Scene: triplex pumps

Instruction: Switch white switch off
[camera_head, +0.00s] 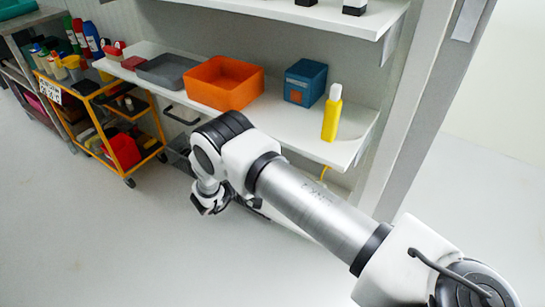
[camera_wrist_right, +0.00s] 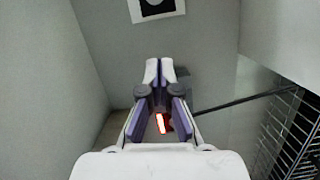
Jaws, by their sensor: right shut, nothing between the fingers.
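A small white switch (camera_wrist_right: 160,123) with red at its edge shows in the right wrist view. I see it through the gap between the finger linkages of my right gripper (camera_wrist_right: 160,64), below its fingertips in the picture. The fingers are shut together and hold nothing. I cannot tell how far the gripper is from the switch, nor which way the switch is set. In the head view my right gripper (camera_head: 212,208) hangs low in front of the shelf, and the switch does not show there. My left gripper is in neither view.
A white shelf (camera_head: 300,133) carries an orange bin (camera_head: 222,84), a grey tray, a blue box (camera_head: 305,82) and a yellow bottle (camera_head: 332,113). An orange cart (camera_head: 130,150) stands left. The wrist view shows grey walls and a black wire rack (camera_wrist_right: 292,140) at right.

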